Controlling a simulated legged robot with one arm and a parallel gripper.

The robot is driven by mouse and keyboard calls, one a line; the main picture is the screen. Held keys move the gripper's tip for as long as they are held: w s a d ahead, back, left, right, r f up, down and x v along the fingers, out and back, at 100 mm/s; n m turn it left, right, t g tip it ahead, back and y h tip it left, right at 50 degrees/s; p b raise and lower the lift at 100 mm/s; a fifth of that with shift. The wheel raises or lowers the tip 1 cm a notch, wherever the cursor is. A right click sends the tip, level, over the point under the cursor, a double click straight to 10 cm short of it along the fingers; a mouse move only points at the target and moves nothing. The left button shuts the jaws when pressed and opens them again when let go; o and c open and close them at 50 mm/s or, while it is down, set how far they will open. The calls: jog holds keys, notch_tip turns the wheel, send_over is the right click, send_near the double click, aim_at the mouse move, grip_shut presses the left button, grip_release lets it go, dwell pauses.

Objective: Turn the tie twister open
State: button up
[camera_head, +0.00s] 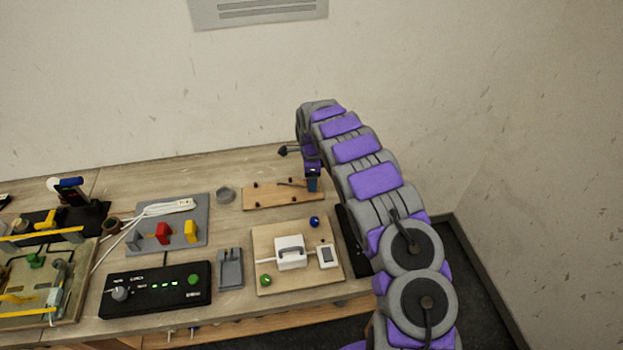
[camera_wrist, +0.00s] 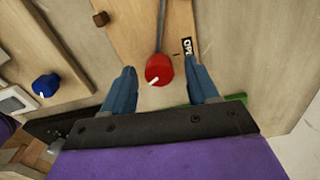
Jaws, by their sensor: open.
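A red knob (camera_wrist: 158,69) with a white mark, which looks like the tie twister, sits on a wooden board (camera_wrist: 127,30) in the wrist view. A grey rod or cable (camera_wrist: 161,25) runs up from it. A label (camera_wrist: 187,47) beside it shows only the start of a word, "OP". My gripper (camera_wrist: 160,72) is open, with one blue finger on each side of the knob. I cannot tell whether the fingers touch it. In the head view my gripper (camera_head: 313,184) is at the right end of the board (camera_head: 270,199), and it hides the knob.
A second board (camera_head: 260,242) with a white handled box (camera_head: 291,252) and a blue knob (camera_head: 314,222) lies in front. A black control box (camera_head: 155,290) and a grey panel (camera_head: 178,240) are left. The wall rises behind the table.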

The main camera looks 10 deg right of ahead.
jog(key=shift+a, duration=0.1)
jog(key=c, duration=1)
jog(key=shift+c, duration=0.2)
